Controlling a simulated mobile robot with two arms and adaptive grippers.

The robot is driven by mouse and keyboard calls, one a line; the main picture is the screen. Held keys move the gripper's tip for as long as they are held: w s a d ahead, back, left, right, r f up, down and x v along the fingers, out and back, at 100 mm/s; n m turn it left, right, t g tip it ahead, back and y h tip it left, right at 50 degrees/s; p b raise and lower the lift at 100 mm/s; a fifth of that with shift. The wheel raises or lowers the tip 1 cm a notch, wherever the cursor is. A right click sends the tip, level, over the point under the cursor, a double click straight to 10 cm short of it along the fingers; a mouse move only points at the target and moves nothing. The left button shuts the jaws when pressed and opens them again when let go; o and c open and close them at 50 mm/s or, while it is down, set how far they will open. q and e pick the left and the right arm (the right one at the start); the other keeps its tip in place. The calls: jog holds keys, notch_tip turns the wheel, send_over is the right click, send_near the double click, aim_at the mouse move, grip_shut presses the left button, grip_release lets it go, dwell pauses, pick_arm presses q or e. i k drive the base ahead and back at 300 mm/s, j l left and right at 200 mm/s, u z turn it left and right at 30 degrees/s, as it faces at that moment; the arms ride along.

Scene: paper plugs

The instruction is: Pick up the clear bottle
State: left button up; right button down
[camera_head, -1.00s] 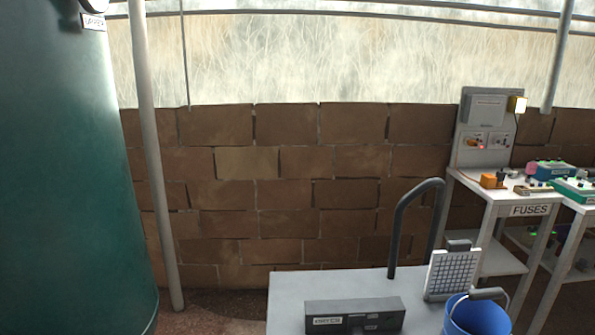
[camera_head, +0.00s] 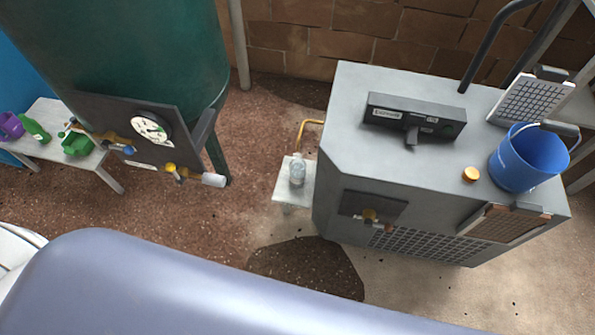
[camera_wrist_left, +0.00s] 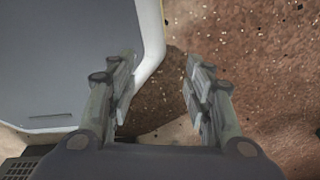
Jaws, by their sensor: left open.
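A small clear bottle (camera_head: 297,170) stands upright on a low white stand (camera_head: 284,190) beside the grey cabinet in the head view. My left gripper (camera_wrist_left: 158,88) shows in the left wrist view with its two fingers apart and nothing between them. Below it are brown floor and a dark patch, and the bottle is not in that view. Neither gripper shows in the head view, so its distance from the bottle cannot be told.
A yellow pipe (camera_head: 303,130) rises behind the bottle. A green tank (camera_head: 130,50) stands left. Speckled floor lies between.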

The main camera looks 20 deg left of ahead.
aim_at(298, 166)
jog(key=k+l, duration=0.15)
jog(key=k, duration=0.3)
jog(key=k+l, duration=0.2)
jog(key=k, duration=0.3)
